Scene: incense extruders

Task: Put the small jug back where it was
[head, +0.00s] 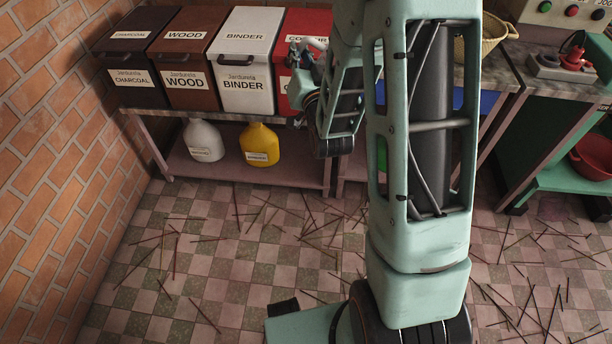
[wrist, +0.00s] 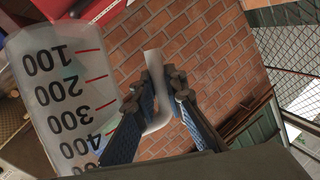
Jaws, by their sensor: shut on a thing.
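The small jug (wrist: 68,85) fills the left of the wrist view. It is translucent white with black numbers from 100 to 400 and red marks. My gripper (wrist: 155,88) is shut on its pale handle, with one finger on each side of it. In the head view my gripper (head: 308,50) is in front of the red bin, partly hidden by my arm. I cannot clearly make out the jug there, nor what is under it.
The charcoal bin (head: 131,88), wood bin (head: 186,93), binder bin (head: 245,92) and red bin (head: 293,80) stand in a row on the bench. A white jug (head: 204,140) and yellow jug (head: 260,145) stand on the shelf below. Sticks litter the floor. A basket (head: 480,36) is farther right.

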